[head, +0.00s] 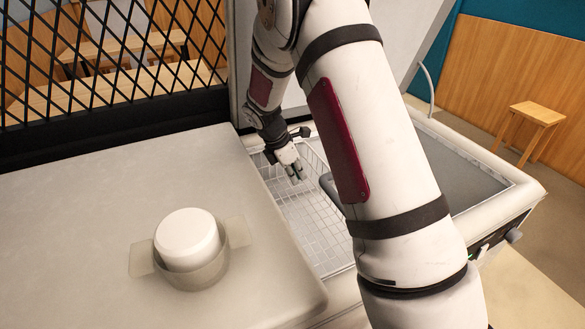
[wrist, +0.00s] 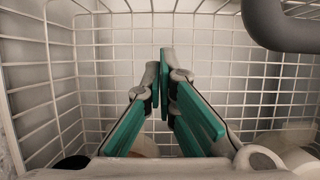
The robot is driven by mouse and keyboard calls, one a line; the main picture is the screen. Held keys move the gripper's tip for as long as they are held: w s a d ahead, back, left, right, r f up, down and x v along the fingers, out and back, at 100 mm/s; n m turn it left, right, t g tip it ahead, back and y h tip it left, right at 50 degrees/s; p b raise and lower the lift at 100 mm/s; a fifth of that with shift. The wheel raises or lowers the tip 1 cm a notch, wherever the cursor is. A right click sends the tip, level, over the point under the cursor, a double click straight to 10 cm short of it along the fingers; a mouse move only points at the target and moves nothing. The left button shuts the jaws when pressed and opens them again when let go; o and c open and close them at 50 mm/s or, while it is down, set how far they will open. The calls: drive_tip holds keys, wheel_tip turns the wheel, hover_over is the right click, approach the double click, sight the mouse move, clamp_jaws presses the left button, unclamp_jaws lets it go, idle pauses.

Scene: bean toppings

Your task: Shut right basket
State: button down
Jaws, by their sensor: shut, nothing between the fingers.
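A white wire basket (head: 307,217) sits in the open section of the pale chest-like unit, its right part hidden behind my arm. My gripper (head: 297,174) is shut and empty, reaching down at the far end of this basket. In the wrist view, the gripper's green-sided fingers (wrist: 165,72) point at the wire wall of the basket (wrist: 115,60). I cannot tell whether they touch the wires. A dark grey curved bar (wrist: 283,22) crosses the upper right there, and a dark grey piece (head: 328,186) shows beside my arm in the head view.
A flat cream cover (head: 90,210) lies left of the basket, with a round white-topped pot-like piece (head: 187,240) on it. A grey panel (head: 455,165) lies to the right. A black mesh (head: 110,60) stands behind. A wooden stool (head: 530,122) is on the floor.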

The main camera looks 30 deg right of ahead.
drive_tip(key=x, duration=0.3)
drive_tip(key=shift+d+f, duration=0.1)
drive_tip(key=shift+f, duration=0.25)
drive_tip(key=shift+d+b, duration=0.35)
drive_tip(key=shift+d, duration=1.7)
drive_tip(key=shift+d, duration=0.1)
